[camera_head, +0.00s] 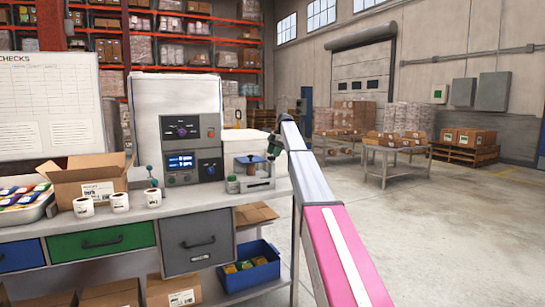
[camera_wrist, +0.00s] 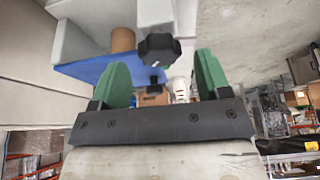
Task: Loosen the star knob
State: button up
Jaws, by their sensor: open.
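The black star knob (camera_wrist: 158,47) shows in the wrist view under a pale block, with a dark stem piece seen below it. My gripper (camera_wrist: 160,64) is open, its two green fingers wide apart. The knob appears in the gap between the fingertips, with clear space on both sides; I cannot tell how far in front it is. The knob cannot be made out there.
A brown cylinder (camera_wrist: 122,40) and a blue surface (camera_wrist: 90,70) lie near the knob. A grey control cabinet (camera_head: 178,128) stands left of the fixture. White rolls (camera_head: 119,202) and an open carton (camera_head: 88,180) are on the bench (camera_head: 150,213).

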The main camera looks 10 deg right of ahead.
jog(key=s+v, duration=0.1)
jog(key=v, duration=0.7)
jog(key=shift+w+r, duration=0.35)
jog(key=shift+w, duration=0.2)
jog(key=shift+d, duration=0.1)
